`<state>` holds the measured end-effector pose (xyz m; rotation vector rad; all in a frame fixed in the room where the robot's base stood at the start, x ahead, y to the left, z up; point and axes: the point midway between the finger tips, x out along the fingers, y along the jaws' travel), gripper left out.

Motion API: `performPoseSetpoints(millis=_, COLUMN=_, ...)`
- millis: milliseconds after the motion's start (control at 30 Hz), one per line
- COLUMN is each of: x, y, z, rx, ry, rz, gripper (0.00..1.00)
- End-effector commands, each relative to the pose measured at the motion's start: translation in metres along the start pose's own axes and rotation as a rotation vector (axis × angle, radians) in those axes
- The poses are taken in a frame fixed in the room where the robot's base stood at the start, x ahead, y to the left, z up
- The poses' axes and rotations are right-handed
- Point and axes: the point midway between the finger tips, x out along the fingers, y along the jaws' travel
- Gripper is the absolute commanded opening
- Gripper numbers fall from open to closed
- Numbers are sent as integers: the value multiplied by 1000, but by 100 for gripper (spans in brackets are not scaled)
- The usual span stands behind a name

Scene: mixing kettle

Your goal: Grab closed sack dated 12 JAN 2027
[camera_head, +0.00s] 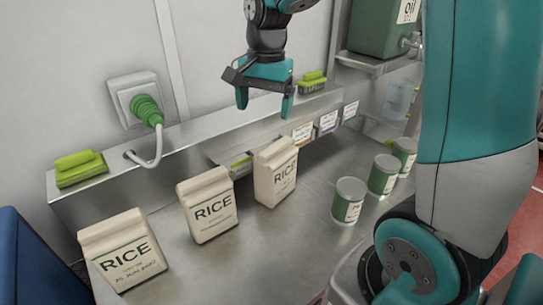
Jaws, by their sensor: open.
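Three cream sacks marked RICE stand on the steel counter. The left sack (122,252) has a date line that seems to read JUN 2027, but it is blurred. The middle sack (208,205) and the right sack (276,172) have small print that I cannot read. Their tops look folded over. I cannot make out 12 JAN 2027 on any of them. My gripper (265,108) is open and empty, fingers pointing down, above and behind the right sack, apart from it.
Three green-and-white cans (348,201) stand to the right of the sacks. A steel ledge (200,127) runs behind, with a green brush (80,168) on its left end. A green plug (147,110) with a cable sits in the wall socket. A green oil container (382,28) stands upper right.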

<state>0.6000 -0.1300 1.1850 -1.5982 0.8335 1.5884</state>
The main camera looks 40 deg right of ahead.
Motion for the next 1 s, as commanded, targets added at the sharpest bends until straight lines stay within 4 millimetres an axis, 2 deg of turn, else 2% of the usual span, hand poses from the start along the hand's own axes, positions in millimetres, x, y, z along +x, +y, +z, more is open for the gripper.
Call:
performPoseSetpoints(millis=33, x=-11, y=1, z=-21, rx=124, ry=8, rz=20, gripper=89)
performPoseSetpoints(millis=100, x=-12, y=4, z=-41, rx=255, ry=19, rz=37, gripper=89)
performPoseSetpoints(millis=200, x=-5, y=6, z=-53, rx=342, ry=26, rz=49, gripper=89)
performPoseSetpoints(millis=267, x=5, y=7, z=-54, rx=353, ry=27, rz=52, gripper=89)
performPoseSetpoints(millis=600, x=81, y=10, z=-53, rx=345, ry=26, rz=52, gripper=89)
performPoseSetpoints(millis=700, x=97, y=11, z=-53, rx=344, ry=27, rz=50, gripper=89)
performPoseSetpoints(millis=1000, x=121, y=13, z=-54, rx=343, ry=26, rz=49, gripper=89)
